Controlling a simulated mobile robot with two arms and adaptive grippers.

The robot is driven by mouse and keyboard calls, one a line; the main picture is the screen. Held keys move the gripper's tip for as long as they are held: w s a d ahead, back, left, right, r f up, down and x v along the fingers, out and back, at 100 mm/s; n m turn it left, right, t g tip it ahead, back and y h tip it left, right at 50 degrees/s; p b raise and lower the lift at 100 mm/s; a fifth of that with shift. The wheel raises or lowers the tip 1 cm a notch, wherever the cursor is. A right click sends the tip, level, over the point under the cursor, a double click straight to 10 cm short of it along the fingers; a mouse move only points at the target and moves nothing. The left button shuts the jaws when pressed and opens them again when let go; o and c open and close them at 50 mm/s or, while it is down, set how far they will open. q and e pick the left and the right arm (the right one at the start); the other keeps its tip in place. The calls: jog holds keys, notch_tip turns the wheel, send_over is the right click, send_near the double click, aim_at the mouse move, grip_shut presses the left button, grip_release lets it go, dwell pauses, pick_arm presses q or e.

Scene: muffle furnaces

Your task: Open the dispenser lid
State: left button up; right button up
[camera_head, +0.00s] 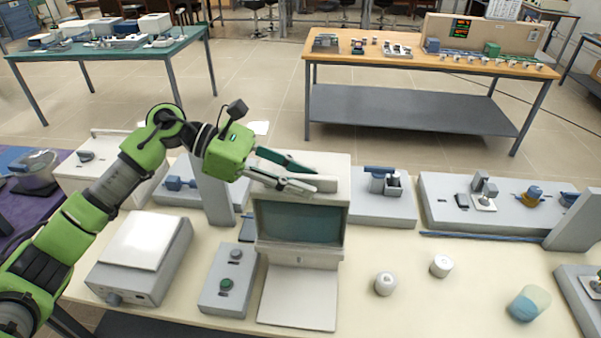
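I cannot tell for sure which thing is the dispenser. A pale box-shaped unit (300,255) with a dark teal window stands upright in the middle of the near bench, with a flat white panel (298,298) in front of its base. My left gripper (317,181) reaches in from the left and is above this unit's top. Whether the fingers touch the top is hard to tell. My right gripper is out of view.
A control box (229,280) with a green knob and a white-topped device (138,256) stand left of the unit. Two small white jars (385,284) (442,266) and a beaker of blue liquid (529,303) stand to the right, with clear bench between. Grey instruments line the back.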

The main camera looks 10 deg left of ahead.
pick_arm(q)
grip_shut()
